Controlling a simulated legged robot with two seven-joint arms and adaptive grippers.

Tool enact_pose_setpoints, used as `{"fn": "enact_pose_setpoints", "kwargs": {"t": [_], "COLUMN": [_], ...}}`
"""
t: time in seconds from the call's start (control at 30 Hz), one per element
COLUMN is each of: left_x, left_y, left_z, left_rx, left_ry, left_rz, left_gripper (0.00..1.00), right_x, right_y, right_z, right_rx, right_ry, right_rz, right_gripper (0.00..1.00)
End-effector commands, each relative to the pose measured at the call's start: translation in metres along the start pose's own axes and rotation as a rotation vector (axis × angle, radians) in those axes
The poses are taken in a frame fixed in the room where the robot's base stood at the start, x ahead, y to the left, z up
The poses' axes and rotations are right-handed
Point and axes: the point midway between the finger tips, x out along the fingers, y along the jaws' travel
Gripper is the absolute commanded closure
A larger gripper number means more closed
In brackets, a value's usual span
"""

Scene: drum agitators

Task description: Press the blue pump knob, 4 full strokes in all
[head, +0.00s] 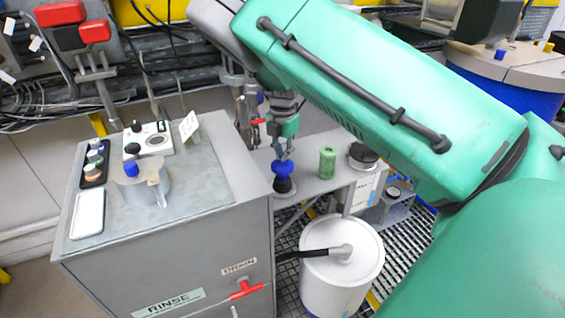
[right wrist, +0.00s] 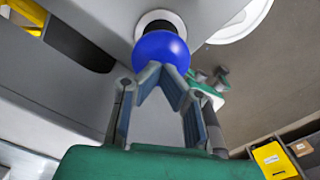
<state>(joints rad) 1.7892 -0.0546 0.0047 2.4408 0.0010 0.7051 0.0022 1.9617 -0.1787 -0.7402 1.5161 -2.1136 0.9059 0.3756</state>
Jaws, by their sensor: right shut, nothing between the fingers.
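The blue pump knob (head: 283,169) is round and sits on a dark base (head: 284,186) at the left end of the grey shelf. It also shows as a blue ball (right wrist: 161,50) in the right wrist view, with a dark stem and white ring behind it. My right gripper (head: 284,155) is directly above the knob, pointing down. In the right wrist view its fingertips (right wrist: 163,72) are together, empty, and overlap the near edge of the knob. I cannot tell whether they touch or press it. My left gripper is not in view.
A grey RINSE cabinet (head: 165,255) stands left of the knob, with a metal pot (head: 140,188) on top. A green can (head: 327,162) and a black-topped container (head: 362,156) stand right of the knob. A white drum (head: 341,270) with a hose is below.

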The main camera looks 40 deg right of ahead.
Motion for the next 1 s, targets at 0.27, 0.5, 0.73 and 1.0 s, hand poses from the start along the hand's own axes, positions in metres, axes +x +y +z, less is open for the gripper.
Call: {"fn": "enact_pose_setpoints", "kwargs": {"t": [0.27, 0.5, 0.73, 1.0], "left_x": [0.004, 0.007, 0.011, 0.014], "left_y": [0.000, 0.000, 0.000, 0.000], "left_z": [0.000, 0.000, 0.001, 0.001], "left_rx": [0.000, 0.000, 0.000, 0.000], "left_ry": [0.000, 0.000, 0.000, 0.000], "left_rz": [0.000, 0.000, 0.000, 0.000], "left_gripper": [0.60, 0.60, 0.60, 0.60], "right_x": [0.013, 0.025, 0.036, 0.046], "right_y": [0.000, 0.000, -0.001, 0.000], "right_z": [0.000, 0.000, 0.000, -0.001], "right_rx": [0.000, 0.001, 0.001, 0.001], "right_ry": [0.000, 0.001, 0.001, 0.002], "right_rz": [0.000, -0.001, -0.002, -0.001], "right_gripper": [1.00, 1.00, 1.00, 1.00]}}
